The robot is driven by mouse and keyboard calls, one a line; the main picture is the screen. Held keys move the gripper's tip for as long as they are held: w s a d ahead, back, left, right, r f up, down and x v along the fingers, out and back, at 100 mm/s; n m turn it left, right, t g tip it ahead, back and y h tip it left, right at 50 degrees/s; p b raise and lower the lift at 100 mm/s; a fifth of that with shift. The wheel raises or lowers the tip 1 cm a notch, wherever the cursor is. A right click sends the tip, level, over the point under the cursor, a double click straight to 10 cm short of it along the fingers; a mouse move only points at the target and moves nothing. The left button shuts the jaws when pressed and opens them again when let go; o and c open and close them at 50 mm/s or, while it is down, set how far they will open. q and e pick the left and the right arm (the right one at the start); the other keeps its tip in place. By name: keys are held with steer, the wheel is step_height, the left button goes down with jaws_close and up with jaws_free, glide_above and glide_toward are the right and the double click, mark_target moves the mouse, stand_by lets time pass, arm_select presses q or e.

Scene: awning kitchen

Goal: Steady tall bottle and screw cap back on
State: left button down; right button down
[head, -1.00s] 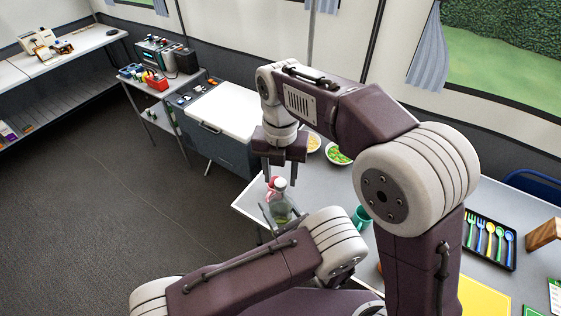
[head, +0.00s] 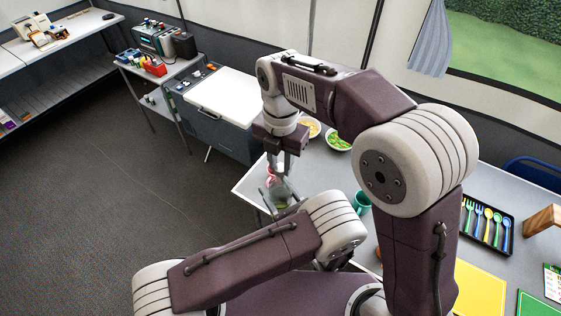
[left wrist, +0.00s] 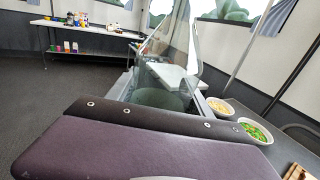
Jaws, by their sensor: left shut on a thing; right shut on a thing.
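My left gripper (head: 272,201) comes in low from the near side and is shut on the bottle's body. My right gripper (head: 280,170) points straight down over the bottle, its fingers closed at the bottle's top. The cap is hidden between those fingers.
Something red (head: 270,179) shows close behind the bottle. A teal cup (head: 362,202), a bowl of green food (head: 339,140) and a bowl of pale food (head: 309,128) stand to the right. A cutlery tray (head: 487,226) lies farther right. Open floor lies left of the table.

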steer(key=m, duration=0.6)
steer(key=shift+m, duration=0.3)
steer(key=m, duration=0.6)
steer(key=shift+m, duration=0.3)
steer(key=m, duration=0.9)
steer(key=shift+m, duration=0.4)
steer(key=m, duration=0.9)
steer(key=shift+f+m, duration=0.1)
steer(key=shift+m, duration=0.2)
steer(key=m, duration=0.7)
steer(key=shift+m, duration=0.4)
steer(key=c, duration=1.1)
jaws_free()
steer(key=shift+c, duration=0.2)
